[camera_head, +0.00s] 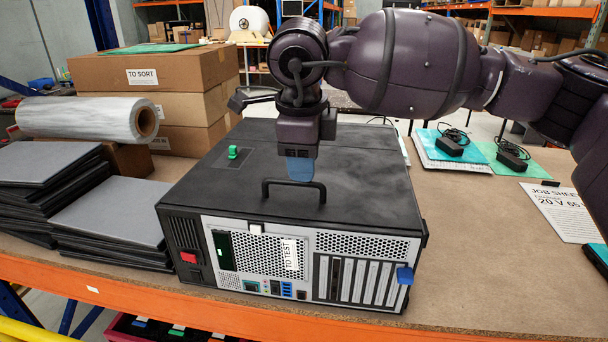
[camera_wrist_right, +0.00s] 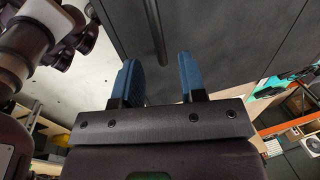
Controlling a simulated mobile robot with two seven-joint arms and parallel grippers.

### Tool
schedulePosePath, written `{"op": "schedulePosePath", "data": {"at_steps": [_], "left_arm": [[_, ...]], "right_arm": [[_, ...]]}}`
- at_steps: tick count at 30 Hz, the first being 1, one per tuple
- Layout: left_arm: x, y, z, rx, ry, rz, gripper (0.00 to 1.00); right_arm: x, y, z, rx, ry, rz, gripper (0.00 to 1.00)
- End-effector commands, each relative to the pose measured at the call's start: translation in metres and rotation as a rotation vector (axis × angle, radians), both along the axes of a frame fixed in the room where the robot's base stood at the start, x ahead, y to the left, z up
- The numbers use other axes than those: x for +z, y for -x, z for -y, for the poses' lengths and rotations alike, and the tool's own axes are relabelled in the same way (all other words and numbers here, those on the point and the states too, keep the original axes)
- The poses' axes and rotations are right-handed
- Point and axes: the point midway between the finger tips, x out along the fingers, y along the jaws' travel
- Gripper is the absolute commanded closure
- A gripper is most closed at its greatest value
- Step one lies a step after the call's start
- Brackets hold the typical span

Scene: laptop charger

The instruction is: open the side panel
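The black computer case (camera_head: 320,250) lies on the bench with its rear ports facing me. Its upward-facing black side panel (camera_head: 225,187) appears closed and carries a dark bar handle (camera_head: 268,190) near the front edge. My right gripper (camera_head: 300,170) points down just above and behind the handle. In the wrist view its two blue fingers (camera_wrist_right: 160,75) are apart with nothing between them. The handle (camera_wrist_right: 155,30) shows there beyond the fingertips, roughly in line with the gap. My left gripper is in neither view.
A blue tab (camera_head: 404,274) sits at the case's right front edge, and a green piece (camera_head: 233,152) on the panel. Stacked dark panels (camera_head: 115,215) stand close on the left. Power adapters (camera_head: 449,147) and a job sheet (camera_head: 562,210) lie right.

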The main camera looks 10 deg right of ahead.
Motion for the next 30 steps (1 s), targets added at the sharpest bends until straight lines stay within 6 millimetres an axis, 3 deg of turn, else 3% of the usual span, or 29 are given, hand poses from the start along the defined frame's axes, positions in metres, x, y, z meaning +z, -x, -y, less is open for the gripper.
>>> {"op": "schedulePosePath", "data": {"at_steps": [7,19,26,30], "left_arm": [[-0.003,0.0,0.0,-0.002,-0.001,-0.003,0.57],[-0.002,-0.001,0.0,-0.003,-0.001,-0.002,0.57],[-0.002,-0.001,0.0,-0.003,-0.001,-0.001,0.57],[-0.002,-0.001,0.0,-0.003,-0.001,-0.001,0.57]], "right_arm": [[-0.027,-0.005,0.001,0.001,0.0,-0.002,0.62],[-0.031,-0.006,0.002,0.001,-0.001,0.0,0.62],[-0.031,-0.006,0.002,0.001,-0.001,0.0,0.97],[-0.031,-0.006,0.002,0.001,-0.001,0.0,1.0]]}}
